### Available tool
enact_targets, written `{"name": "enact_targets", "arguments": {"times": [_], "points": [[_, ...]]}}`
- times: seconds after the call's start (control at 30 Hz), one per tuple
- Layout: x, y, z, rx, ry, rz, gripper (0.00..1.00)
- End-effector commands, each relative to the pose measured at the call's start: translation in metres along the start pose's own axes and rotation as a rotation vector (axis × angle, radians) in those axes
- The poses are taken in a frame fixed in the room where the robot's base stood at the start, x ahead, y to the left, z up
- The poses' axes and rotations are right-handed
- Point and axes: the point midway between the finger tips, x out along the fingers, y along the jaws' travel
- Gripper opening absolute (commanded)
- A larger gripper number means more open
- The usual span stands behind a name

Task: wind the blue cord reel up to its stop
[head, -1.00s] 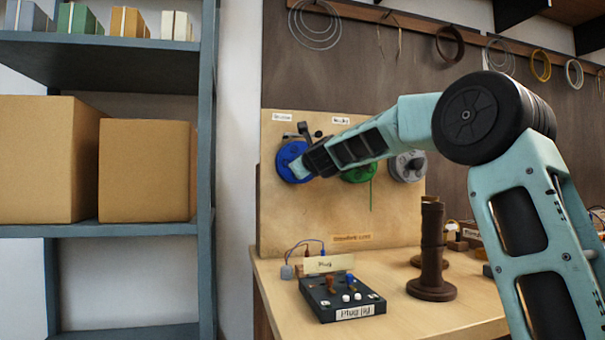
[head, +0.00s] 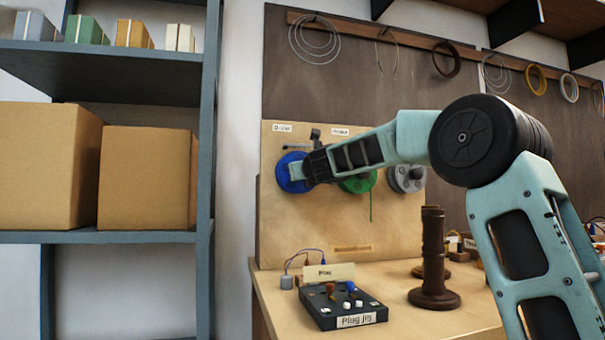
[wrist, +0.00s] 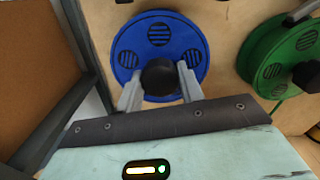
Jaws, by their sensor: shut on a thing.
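The blue cord reel (head: 284,176) is mounted on the upright wooden board, at its left. In the wrist view the reel (wrist: 192,47) faces me, with round slotted vents and a black knob (wrist: 159,77). My gripper (head: 298,172) is at the reel's face in the head view. In the wrist view my gripper (wrist: 160,88) has its two pale fingers on either side of the black knob, shut on it. The far side of the knob and part of the reel's lower face are hidden by the fingers and my wrist.
A green reel (head: 358,184) and a grey reel (head: 408,178) hang to the right on the same board (head: 310,225). Below stand a black plug jig (head: 340,304) and a dark brown post (head: 433,260) on the bench. Shelves with cardboard boxes (head: 148,180) stand at left.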

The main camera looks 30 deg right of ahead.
Motion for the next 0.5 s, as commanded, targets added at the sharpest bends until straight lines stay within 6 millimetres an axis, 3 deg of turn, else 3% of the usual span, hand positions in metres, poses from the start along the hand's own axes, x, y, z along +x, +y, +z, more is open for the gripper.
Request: {"name": "enact_targets", "arguments": {"times": [0.2,0.23,0.3,0.5], "points": [[0.0008,-0.0003,-0.0027,0.002,0.004,0.000,0.15],[0.0008,-0.0003,-0.0027,0.002,0.004,0.000,0.46],[0.0007,-0.0002,-0.0025,0.002,0.004,0.000,0.59],[0.0004,0.0000,-0.0012,0.000,0.002,0.000,0.59]]}}
